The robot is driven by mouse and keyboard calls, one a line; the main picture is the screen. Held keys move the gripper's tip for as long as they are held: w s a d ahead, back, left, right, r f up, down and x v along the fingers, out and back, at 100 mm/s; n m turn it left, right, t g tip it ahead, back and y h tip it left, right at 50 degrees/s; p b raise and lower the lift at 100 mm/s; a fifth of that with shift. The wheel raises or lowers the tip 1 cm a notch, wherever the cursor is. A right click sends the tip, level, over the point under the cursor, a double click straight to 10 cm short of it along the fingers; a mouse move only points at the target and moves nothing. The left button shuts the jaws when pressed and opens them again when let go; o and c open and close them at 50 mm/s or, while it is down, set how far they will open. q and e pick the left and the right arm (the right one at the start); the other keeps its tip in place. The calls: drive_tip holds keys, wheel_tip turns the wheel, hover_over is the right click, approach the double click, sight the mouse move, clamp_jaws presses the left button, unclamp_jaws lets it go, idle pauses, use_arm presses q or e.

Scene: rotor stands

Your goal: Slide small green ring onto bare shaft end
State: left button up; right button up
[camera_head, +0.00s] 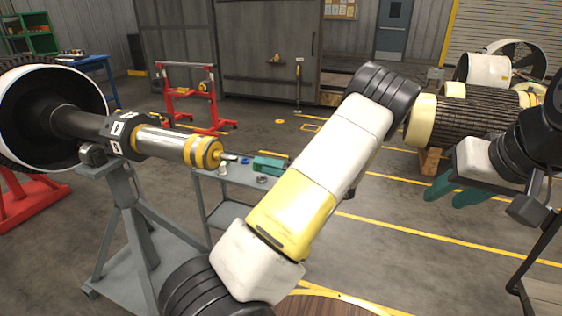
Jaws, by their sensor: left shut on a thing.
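The bare shaft end (207,152) is a silver cylinder with yellow bands, pointing right from the rotor on the left. The teal fingers of my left gripper (268,165) show right of the shaft end, apart from it in the picture; my own arm hides the wrist. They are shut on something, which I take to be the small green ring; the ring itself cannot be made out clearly. My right gripper (452,191) is at the right, with two teal fingers apart and nothing between them, far from the shaft.
A grey cart (215,215) stands below the shaft end, with a blue ring (245,160) and other small parts on it. A grey stand (135,215) carries the rotor. A red stand (187,97) is behind. My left arm blocks the middle of the view.

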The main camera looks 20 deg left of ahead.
sight(236, 159)
use_arm(q)
drive_tip(key=shift+w+a, duration=0.2)
drive_tip(key=shift+a, duration=2.3)
drive_tip(key=shift+a, duration=0.25)
drive_tip(key=shift+a, duration=0.25)
drive_tip(key=shift+a, duration=0.25)
drive_tip(key=shift+w+a, duration=0.1)
drive_tip(key=shift+a, duration=0.25)
drive_tip(key=shift+a, duration=0.3)
drive_tip(key=shift+w+a, duration=0.1)
drive_tip(key=shift+a, duration=1)
drive_tip(key=shift+a, duration=0.3)
drive_tip(key=shift+w+a, duration=0.1)
drive_tip(key=shift+a, duration=0.65)
